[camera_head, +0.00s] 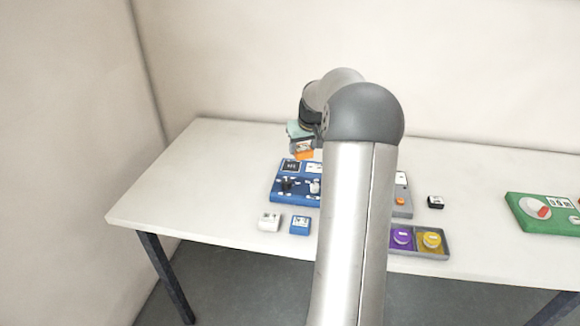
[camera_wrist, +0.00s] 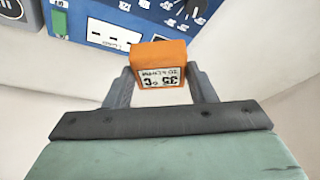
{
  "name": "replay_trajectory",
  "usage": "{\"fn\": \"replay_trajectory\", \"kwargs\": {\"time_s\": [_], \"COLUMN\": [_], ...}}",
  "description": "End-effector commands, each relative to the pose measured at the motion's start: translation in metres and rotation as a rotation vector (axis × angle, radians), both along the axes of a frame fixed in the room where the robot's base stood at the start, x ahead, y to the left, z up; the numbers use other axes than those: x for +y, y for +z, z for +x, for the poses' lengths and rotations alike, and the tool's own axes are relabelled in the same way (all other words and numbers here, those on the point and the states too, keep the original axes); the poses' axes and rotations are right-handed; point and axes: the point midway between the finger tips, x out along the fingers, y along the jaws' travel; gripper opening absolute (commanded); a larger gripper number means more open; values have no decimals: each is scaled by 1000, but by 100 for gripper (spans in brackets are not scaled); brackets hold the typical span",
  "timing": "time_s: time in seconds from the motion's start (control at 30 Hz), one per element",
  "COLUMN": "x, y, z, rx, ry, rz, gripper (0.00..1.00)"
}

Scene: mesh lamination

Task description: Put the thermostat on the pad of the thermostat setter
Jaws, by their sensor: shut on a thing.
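The thermostat, an orange block (camera_wrist: 158,54) with a white display face reading 35 °C, is between the fingers of my gripper (camera_wrist: 160,84). My gripper is shut on it. In the head view the orange block (camera_head: 303,154) shows under my gripper, near the far edge of a blue device (camera_head: 292,196). The blue device also shows in the wrist view (camera_wrist: 130,22), with a dial and a white label panel. The block appears apart from it. I cannot tell for certain which device is the thermostat setter. A grey device (camera_head: 403,211) with an orange spot is partly hidden by my arm.
A white block (camera_head: 269,221) and a blue block (camera_head: 299,225) lie in front of the blue device. A grey tray (camera_head: 417,252) holds purple and yellow round items. A black block (camera_head: 435,202) and a green device (camera_head: 545,213) lie right. The table's left side is clear.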

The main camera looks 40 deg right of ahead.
Motion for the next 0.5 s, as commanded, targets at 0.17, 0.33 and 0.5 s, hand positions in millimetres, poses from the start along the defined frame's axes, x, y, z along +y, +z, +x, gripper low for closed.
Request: {"fn": "replay_trajectory", "kwargs": {"time_s": [0.17, 0.33, 0.5], "x": [-47, -58, -48], "y": [21, 24, 9], "z": [-37, -41, -6], "rx": [-1, 1, 2], "ry": [-100, -128, -125], "rz": [0, 2, 3], "gripper": [26, 26, 26]}}
